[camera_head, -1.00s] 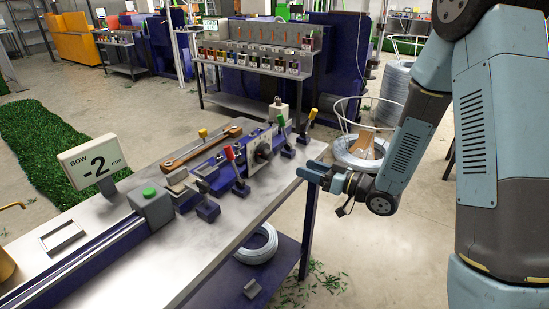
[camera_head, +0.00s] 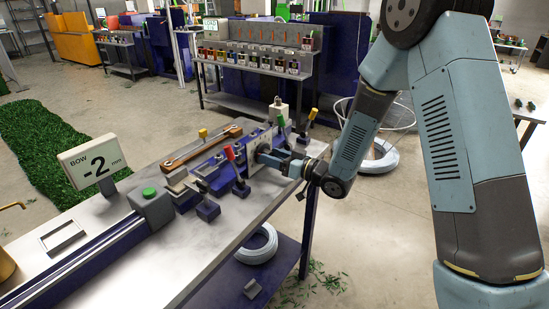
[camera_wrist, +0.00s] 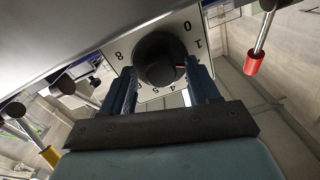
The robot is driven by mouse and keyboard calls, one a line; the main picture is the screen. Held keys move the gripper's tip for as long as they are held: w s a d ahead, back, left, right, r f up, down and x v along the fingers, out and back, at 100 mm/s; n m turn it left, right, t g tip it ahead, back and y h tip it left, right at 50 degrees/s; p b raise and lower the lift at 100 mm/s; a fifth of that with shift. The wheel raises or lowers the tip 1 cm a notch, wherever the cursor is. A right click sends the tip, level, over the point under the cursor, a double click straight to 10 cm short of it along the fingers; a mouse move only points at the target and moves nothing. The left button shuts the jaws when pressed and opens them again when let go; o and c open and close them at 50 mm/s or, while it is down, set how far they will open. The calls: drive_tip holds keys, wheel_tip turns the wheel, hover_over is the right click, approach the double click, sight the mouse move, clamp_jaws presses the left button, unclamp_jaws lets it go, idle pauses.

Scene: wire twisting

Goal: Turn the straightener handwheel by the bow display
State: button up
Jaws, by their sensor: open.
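The bow display (camera_head: 92,163) stands on the left of the bench and reads -2 mm. The straightener handwheel, a black round knob (camera_wrist: 158,58) with a red mark, sits on a white numbered dial plate (camera_wrist: 118,50) in the wrist view. Digits such as 0, 1 and 8 show around it. My gripper (camera_wrist: 166,88) is open, with one finger on each side of the knob. I cannot tell whether the fingers touch it. In the head view my gripper (camera_head: 272,158) is at the dial plate (camera_head: 259,146) and hides the knob.
A red-handled lever (camera_wrist: 255,58) stands close to the right of my gripper in the wrist view. Levers with yellow (camera_head: 313,115) and red (camera_head: 229,153) tips stand near the dial plate. A wire coil (camera_head: 258,245) lies on the lower shelf.

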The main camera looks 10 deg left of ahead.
drive_tip(key=c, duration=1)
drive_tip(key=shift+d, duration=0.1)
drive_tip(key=shift+m, duration=0.3)
drive_tip(key=shift+c, duration=0.2)
drive_tip(key=o, duration=1)
drive_tip(key=shift+o, duration=0.2)
drive_tip(key=v, duration=1.3)
drive_tip(key=shift+d, duration=0.35)
